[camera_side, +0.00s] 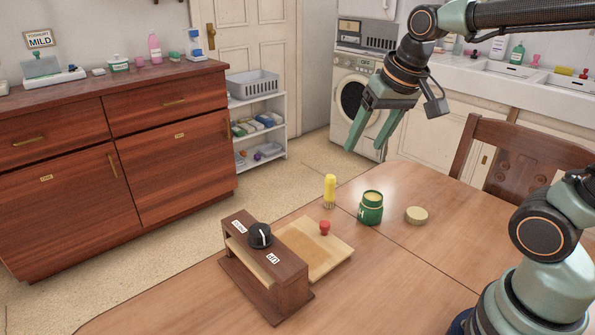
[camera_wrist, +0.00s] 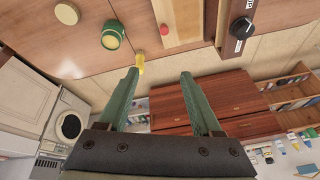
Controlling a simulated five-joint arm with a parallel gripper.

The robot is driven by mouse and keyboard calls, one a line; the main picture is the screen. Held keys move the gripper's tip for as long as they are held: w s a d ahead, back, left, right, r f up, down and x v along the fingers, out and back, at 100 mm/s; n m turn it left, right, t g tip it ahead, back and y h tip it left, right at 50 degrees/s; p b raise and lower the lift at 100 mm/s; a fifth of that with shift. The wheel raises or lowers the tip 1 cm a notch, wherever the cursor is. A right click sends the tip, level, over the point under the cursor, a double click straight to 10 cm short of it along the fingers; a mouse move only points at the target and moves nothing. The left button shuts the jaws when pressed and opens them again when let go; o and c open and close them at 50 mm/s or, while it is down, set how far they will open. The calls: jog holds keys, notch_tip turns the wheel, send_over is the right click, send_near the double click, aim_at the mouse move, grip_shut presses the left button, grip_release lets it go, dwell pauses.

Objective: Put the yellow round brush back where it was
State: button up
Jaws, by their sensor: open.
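The yellow round brush (camera_side: 330,191) stands upright on the wooden table, bristles down, between the open drawer and the green jar. It also shows in the wrist view (camera_wrist: 139,61), just beyond one fingertip. My gripper (camera_side: 369,148) is open and empty, raised above the table, up and to the right of the brush in the side view. In the wrist view my gripper (camera_wrist: 160,75) shows its two green fingers spread apart. The green jar (camera_side: 371,212) stands open, showing pale yellow contents; it also shows in the wrist view (camera_wrist: 112,39).
A round tan lid (camera_side: 416,214) lies right of the jar. A chair (camera_side: 510,160) stands behind the table.

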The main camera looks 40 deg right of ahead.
jog(key=s+n, duration=0.1)
jog(key=s+a+f+n, duration=0.1)
jog(key=s, duration=0.1)
jog(key=s+f+n+t, duration=0.1)
jog(key=s+n, duration=0.1)
jog(key=shift+a, duration=0.3)
jog(key=shift+w+r, duration=0.1)
jog(key=shift+c, duration=0.3)
